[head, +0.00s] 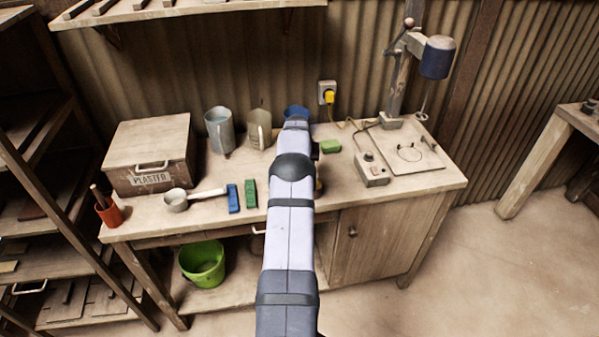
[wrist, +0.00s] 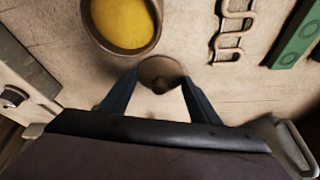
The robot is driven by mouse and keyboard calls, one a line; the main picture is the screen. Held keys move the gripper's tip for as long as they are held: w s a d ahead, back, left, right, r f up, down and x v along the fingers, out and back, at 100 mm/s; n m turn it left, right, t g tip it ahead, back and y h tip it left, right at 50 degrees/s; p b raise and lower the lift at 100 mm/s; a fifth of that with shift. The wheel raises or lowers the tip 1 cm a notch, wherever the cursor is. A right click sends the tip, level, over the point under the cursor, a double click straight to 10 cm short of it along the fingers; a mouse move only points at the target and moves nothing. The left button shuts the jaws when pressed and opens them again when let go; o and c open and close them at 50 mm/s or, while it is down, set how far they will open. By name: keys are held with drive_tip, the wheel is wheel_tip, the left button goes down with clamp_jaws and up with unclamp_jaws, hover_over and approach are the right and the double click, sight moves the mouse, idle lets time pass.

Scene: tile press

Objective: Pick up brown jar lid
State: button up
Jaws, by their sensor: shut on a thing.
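The brown jar lid (wrist: 159,72) is a small round disc with a darker knob in the wrist view. My gripper (wrist: 160,84) has its two dark blue fingers on either side of the lid and is shut on it. The lid is over or on the pale wooden bench top; I cannot tell whether it is touching. In the head view my own arm hides the lid and the gripper.
A round container with yellow contents (wrist: 124,22) stands close beside the lid. A bent metal piece (wrist: 232,32) and a green block (wrist: 296,36) lie to its right. The workbench (head: 340,200) also carries a plaster box (head: 150,152), jugs and a corded device (head: 371,171).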

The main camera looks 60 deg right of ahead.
wheel_tip(320, 180, up, 10)
drive_tip(key=b, duration=0.2)
drive_tip(key=shift+b, duration=0.35)
drive_tip(key=shift+s+r+p, duration=1.95)
drive_tip(key=shift+r+p, duration=1.85)
drive_tip(key=shift+r, duration=1.6)
drive_tip(key=s+a+f+p, duration=0.3)
drive_tip(key=s+a+f, duration=0.1)
drive_tip(key=f, duration=0.5)
drive_tip(key=shift+s+a+f+p, duration=0.15)
drive_tip(key=shift+s+a+p, duration=0.2)
drive_tip(key=shift+a, duration=0.45)
drive_tip(key=shift+f, duration=0.15)
